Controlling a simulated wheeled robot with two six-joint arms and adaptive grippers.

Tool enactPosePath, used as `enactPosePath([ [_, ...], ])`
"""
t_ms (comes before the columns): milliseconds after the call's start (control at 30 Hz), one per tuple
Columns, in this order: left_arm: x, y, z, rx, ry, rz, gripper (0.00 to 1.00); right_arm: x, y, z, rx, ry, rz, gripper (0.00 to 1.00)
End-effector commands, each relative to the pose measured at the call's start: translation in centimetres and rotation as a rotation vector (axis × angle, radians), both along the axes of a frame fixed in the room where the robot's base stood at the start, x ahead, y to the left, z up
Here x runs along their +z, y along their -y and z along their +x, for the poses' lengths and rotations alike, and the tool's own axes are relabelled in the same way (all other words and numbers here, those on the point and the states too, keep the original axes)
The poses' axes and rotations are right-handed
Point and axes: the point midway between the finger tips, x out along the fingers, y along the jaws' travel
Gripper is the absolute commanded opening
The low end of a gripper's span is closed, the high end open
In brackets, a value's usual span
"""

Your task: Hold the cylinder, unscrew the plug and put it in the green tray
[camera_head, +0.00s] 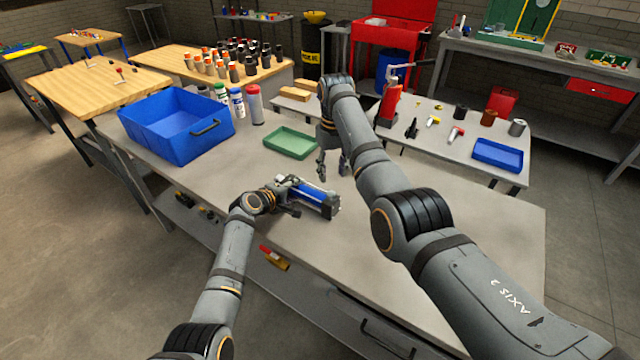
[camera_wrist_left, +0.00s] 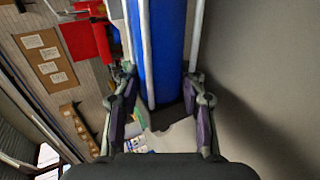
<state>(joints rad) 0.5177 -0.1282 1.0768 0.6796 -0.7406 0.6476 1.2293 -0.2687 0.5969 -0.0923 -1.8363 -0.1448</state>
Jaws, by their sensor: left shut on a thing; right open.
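My left gripper (camera_head: 290,192) is shut on the blue cylinder (camera_head: 316,197), which lies along the grey table toward the right. In the left wrist view the cylinder (camera_wrist_left: 165,50), with pale rods along its sides, runs between the two fingers of the left gripper (camera_wrist_left: 162,115). My right gripper (camera_head: 333,170) is open and points down, behind the cylinder's right end and apart from it. Nothing shows between its fingers. The plug cannot be made out. The green tray (camera_head: 290,143) is empty on the table, left of the right gripper.
A large blue crate (camera_head: 165,135) stands at the table's left, with several bottles (camera_head: 237,103) beside it. A side table at the right holds a blue tray (camera_head: 497,154) and small parts. The grey table's right part (camera_head: 490,235) is clear.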

Motion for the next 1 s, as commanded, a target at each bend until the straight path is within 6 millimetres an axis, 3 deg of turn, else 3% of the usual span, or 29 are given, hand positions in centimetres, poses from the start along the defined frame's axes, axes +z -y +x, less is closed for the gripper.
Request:
enactPosePath([
  [700,0.1,-0.06,0.05,0.001,0.002,0.001,0.0,0.0,-0.07,-0.08,-2.13,-0.001,-0.001,0.44],
  [833,0.11,-0.06,0.06,0.001,0.003,0.001,0.0,0.0,-0.07,-0.09,-2.39,-0.001,-0.002,0.44],
  [1000,0.12,-0.06,0.06,0.001,0.003,0.001,0.0,0.0,-0.08,-0.1,-2.554,-0.001,-0.002,0.44],
])
